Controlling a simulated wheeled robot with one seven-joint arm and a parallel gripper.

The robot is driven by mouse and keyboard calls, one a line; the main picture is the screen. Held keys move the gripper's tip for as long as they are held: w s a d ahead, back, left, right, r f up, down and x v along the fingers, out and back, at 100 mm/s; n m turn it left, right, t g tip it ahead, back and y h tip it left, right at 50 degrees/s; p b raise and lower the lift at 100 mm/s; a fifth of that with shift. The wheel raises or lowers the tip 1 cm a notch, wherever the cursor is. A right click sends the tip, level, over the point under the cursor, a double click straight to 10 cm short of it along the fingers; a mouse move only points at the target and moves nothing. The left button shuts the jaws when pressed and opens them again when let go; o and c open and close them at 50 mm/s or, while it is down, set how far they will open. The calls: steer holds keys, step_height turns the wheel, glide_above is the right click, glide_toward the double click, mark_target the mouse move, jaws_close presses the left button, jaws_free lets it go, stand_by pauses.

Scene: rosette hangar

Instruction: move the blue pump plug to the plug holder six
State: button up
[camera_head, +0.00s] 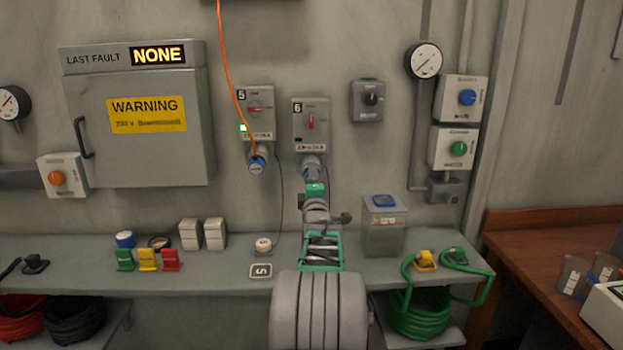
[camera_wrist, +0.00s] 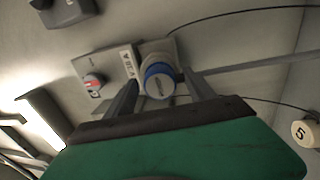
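The blue plug (camera_head: 257,164) with the orange cable sits in the socket under wall box five (camera_head: 255,104). Plug holder six (camera_head: 311,118) is the grey box to its right, with a red handle; it also shows in the wrist view (camera_wrist: 89,66). A round grey cap with a blue ring (camera_wrist: 159,82) is on the socket of box six. My gripper (camera_head: 313,174) is in front of that socket and partly hides it. In the wrist view its fingers (camera_wrist: 161,88) stand apart on either side of the cap, with gaps visible.
A white cap marked five (camera_head: 263,245) rests on the shelf (camera_head: 215,278) on a thin cord, near a plate marked five (camera_head: 261,270). Coloured tags (camera_head: 148,259) stand left. A grey box (camera_head: 383,228) and green cable (camera_head: 418,312) are right.

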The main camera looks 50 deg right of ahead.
jaws_close()
stand_by(0.5)
steer(key=shift+s+f, duration=0.1)
steer(key=shift+f, duration=0.05)
steer(key=shift+b+v, duration=2.15)
steer(key=shift+v, duration=0.75)
steer(key=shift+a, duration=0.1)
